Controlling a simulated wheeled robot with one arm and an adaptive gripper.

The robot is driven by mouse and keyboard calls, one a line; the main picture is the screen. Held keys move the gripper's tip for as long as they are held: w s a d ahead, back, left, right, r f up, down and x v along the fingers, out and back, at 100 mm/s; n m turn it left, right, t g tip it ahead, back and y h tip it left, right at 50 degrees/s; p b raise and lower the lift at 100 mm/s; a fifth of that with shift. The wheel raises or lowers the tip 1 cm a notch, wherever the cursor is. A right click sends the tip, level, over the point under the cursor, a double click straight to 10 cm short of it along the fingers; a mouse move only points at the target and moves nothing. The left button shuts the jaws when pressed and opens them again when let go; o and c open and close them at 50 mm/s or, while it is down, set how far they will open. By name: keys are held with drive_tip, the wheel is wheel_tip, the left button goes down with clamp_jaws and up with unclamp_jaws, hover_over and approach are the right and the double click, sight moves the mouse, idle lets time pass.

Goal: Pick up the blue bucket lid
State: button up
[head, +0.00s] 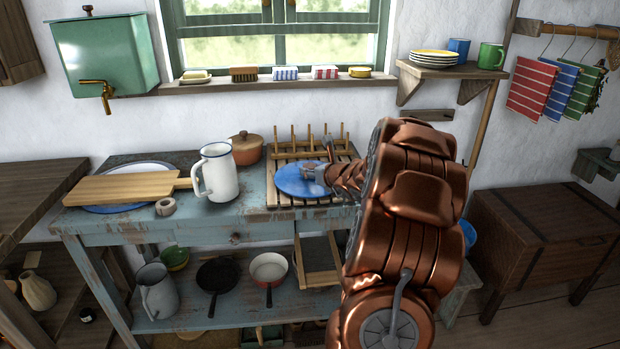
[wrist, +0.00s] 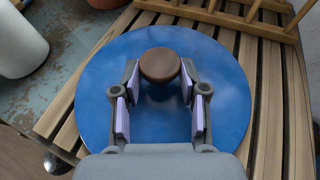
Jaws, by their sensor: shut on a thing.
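The blue bucket lid (head: 294,180) is a round blue disc at the slatted wooden rack on the blue table. It also shows in the wrist view (wrist: 225,85), with a round brown wooden knob (wrist: 160,64) on top. My gripper (head: 318,172) is over the lid from the right in the head view. In the wrist view my gripper (wrist: 159,85) has its padded fingers on either side of the knob, shut on it. Whether the lid rests on the slats or is slightly raised I cannot tell. My gripper hides part of the lid.
The slatted rack (head: 272,160) has upright pegs behind the lid. A white jug (head: 220,173) and a brown pot (head: 246,148) stand to its left. A cutting board (head: 120,187) lies across a plate farther left. A shelf with plates (head: 436,55) hangs to the right.

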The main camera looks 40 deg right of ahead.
clamp_jaws()
drive_tip(key=shift+r, duration=0.15)
